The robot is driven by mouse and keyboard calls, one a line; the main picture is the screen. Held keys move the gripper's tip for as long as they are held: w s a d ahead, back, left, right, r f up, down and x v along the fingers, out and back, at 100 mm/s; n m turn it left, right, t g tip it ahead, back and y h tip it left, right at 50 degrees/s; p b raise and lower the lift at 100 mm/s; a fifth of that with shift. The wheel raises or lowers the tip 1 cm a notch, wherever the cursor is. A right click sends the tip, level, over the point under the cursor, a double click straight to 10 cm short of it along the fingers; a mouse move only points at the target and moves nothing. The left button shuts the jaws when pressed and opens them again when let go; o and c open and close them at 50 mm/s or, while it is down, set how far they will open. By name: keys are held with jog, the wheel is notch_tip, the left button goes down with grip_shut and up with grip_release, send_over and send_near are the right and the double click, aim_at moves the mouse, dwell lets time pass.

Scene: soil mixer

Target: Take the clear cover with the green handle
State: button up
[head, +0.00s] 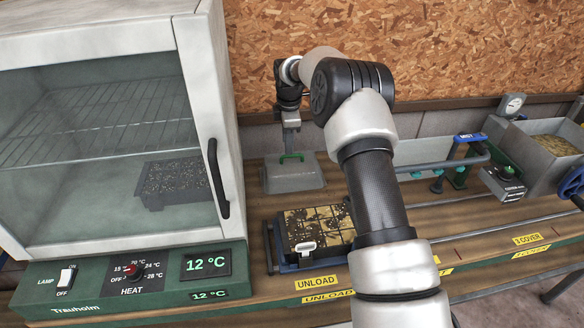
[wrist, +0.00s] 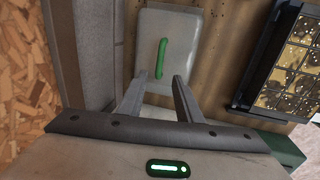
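The clear cover (head: 291,176) sits on the wooden bench between the white cabinet and my arm, with its green handle (head: 291,157) on top. In the wrist view the cover (wrist: 150,80) lies ahead of my gripper, with the green handle (wrist: 161,58) running lengthwise. My gripper (wrist: 157,82) is open, its two fingers apart with nothing between them. The fingertips overlap the cover's near part in the picture, just short of the handle. I cannot tell the height gap. In the head view my gripper (head: 291,128) points down above the cover.
A tray of soil cells (head: 318,228) stands at the UNLOAD label, close to the cover. The white cabinet (head: 205,40) with a glass door and black handle stands left. A chipboard wall (head: 450,50) is behind. Blue and green fixtures (head: 465,150) and a metal bin (head: 540,150) stand right.

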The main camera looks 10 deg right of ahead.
aim_at(288, 157)
jog(key=shift+w+d+f+p, duration=0.1)
jog(key=shift+w+f+p, duration=0.1)
jog(key=shift+f, duration=0.65)
jog(key=shift+w+d+f+p, duration=0.1)
jog(key=shift+w+f, duration=0.15)
jog(key=shift+f, duration=0.6)
jog(key=shift+w+f+p, duration=0.1)
jog(key=shift+w+f, duration=0.1)
jog(key=shift+f, duration=0.65)
grip_shut()
